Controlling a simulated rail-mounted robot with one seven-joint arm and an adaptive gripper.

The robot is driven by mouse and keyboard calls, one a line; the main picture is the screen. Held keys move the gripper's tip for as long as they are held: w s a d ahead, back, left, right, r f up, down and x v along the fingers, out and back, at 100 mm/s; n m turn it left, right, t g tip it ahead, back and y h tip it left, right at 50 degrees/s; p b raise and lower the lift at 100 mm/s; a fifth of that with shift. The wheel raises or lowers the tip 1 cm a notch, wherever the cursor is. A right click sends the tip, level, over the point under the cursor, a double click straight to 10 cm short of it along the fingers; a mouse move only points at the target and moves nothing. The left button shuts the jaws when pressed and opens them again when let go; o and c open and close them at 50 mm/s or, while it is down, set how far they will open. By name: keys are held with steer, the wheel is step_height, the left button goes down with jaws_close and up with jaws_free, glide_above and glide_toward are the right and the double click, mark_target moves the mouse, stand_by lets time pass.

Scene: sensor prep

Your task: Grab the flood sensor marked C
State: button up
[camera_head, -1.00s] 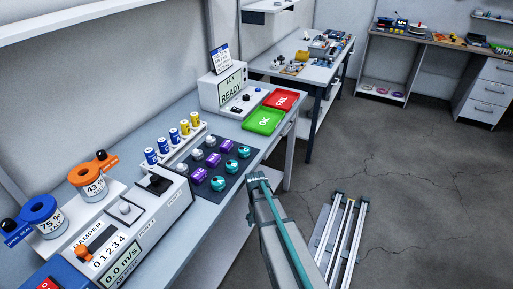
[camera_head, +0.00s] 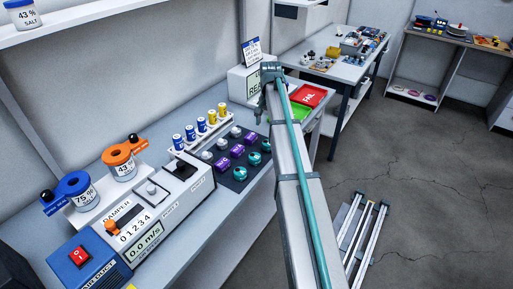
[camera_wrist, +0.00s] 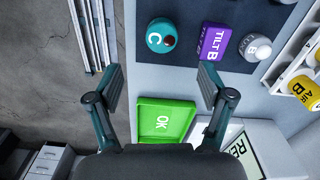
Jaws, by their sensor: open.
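The flood sensor marked C is a round teal piece (camera_wrist: 160,36) with a white C and a dark reddish spot, on the dark mat near its edge in the wrist view. In the head view it appears to be the far teal piece (camera_head: 266,145) of the teal row. My gripper (camera_wrist: 162,82) is open and empty, its two fingers spread wide apart. In the wrist picture, the sensor lies beyond the fingertips, roughly centred between them, and nothing touches it. In the head view the gripper is mostly hidden at the far end of my arm.
A purple tilt sensor B (camera_wrist: 214,42) and a white piece (camera_wrist: 256,47) sit beside it on the mat (camera_wrist: 187,62). A green OK tray (camera_wrist: 165,119) lies near the gripper. A rack of batteries (camera_head: 205,128) and a display box (camera_head: 240,82) stand along the wall side.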

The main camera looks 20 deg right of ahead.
mark_target(268, 142)
steer(key=shift+w+a+f, duration=0.1)
steer(key=shift+a+f, duration=0.1)
steer(key=shift+f, duration=0.15)
steer(key=shift+d+f+p, duration=0.2)
steer(key=shift+f+p, duration=1.7)
steer(key=shift+f, duration=2.95)
steer(key=c, duration=1.3)
steer(key=shift+r, duration=0.15)
